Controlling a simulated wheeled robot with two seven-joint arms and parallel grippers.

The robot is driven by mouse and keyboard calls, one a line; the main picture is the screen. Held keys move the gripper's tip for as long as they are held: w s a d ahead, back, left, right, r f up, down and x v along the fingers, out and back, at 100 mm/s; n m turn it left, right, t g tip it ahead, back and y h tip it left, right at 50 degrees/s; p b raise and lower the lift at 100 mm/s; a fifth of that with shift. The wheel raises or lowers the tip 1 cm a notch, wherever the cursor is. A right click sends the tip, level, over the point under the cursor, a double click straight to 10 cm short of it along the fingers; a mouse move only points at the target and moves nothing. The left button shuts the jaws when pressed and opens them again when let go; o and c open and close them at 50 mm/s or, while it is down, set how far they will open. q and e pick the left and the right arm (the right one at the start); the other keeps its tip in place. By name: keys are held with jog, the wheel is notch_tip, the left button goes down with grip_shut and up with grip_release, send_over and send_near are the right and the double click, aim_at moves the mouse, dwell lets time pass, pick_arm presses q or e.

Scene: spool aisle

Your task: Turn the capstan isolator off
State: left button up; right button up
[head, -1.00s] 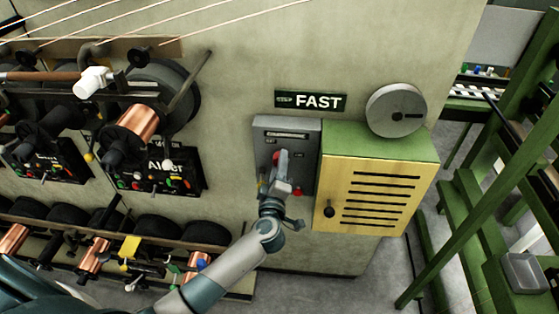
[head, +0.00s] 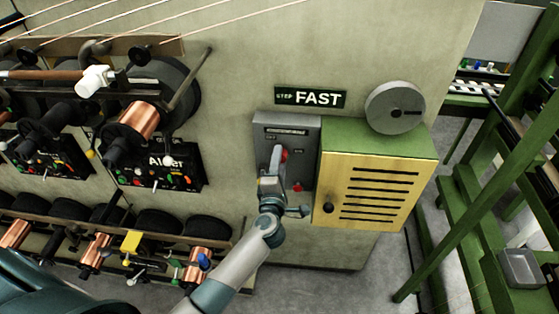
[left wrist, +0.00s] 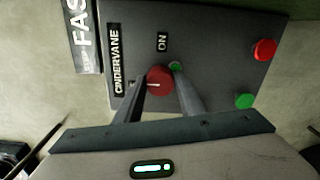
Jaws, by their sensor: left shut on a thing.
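The isolator is a dark grey box (head: 298,132) on the wall, with a red rotary knob (head: 284,154). In the left wrist view the knob (left wrist: 160,79) is round, with a pale line across its lower left. An "ON" label (left wrist: 162,42) and a small green spot (left wrist: 175,66) sit beside it. A plate reads "CINDERVANE" (left wrist: 118,60). My left gripper (head: 275,162) is at the knob, its fingers (left wrist: 161,88) shut on either side of it. The area below the knob is hidden by my gripper. My right gripper is not in view.
A red button (left wrist: 264,50) and a green button (left wrist: 244,101) are on the same panel. A yellow-fronted cabinet (head: 374,185) stands close on the right, with a round disc (head: 395,107) above. Racks with copper spools (head: 138,120) are left. A green frame (head: 490,180) is far right.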

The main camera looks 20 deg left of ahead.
pick_arm(q)
jog(key=o, duration=1)
jog(key=shift+o, duration=0.2)
jog(key=b+v, duration=0.5)
jog(key=v, duration=1.2)
jog(key=shift+s, duration=0.25)
